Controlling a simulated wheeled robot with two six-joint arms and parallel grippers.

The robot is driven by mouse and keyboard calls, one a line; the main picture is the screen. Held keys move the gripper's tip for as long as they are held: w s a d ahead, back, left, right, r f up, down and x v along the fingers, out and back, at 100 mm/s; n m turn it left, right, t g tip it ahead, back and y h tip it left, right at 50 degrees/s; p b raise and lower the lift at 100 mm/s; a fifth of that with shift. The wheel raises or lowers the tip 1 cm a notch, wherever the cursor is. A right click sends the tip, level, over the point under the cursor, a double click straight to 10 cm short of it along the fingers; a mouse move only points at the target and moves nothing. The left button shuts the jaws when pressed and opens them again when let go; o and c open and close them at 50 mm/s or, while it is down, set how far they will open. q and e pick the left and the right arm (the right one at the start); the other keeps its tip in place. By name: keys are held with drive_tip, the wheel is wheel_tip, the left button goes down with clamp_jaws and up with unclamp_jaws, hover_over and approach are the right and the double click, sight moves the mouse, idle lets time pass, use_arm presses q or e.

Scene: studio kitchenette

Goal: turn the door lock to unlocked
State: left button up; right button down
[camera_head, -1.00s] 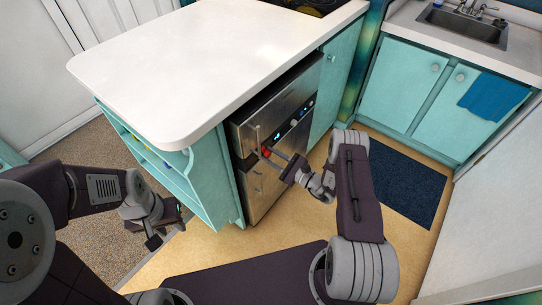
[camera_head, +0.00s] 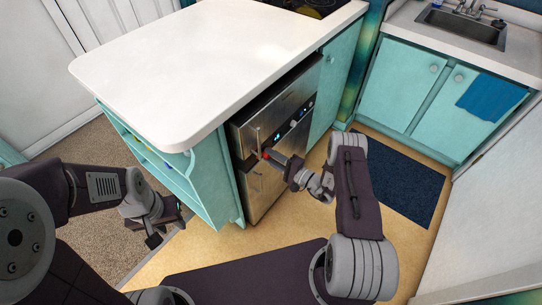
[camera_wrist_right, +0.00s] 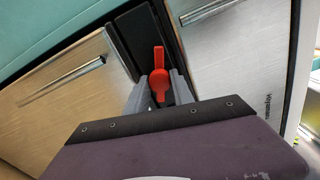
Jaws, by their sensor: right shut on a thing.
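The door lock is a small red lever (camera_head: 266,154) on the front of the steel appliance (camera_head: 262,180) under the counter. In the right wrist view the red lever (camera_wrist_right: 159,77) stands close to upright in the picture, on a dark strip between two metal panels. My right gripper (camera_head: 272,156) reaches the lever from the front. In the wrist view its two grey fingers (camera_wrist_right: 160,88) are shut on the lever's lower, rounded part. The fingers partly hide the lever's base. My left gripper (camera_head: 167,226) is empty and open, low beside the teal shelf unit.
The white countertop (camera_head: 200,60) overhangs the appliance, and its corner is near my arms. The open shelf unit (camera_head: 165,165) is on the left. A sink cabinet (camera_head: 425,105) with a blue towel (camera_head: 490,98) stands at right. A dark mat (camera_head: 400,185) lies on the floor.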

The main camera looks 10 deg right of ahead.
drive_tip(key=shift+n+p, duration=0.35)
drive_tip(key=shift+n, duration=1.75)
drive_tip(key=c, duration=1.1)
unclamp_jaws()
drive_tip(key=p+v, duration=0.1)
drive_tip(key=v, duration=0.8)
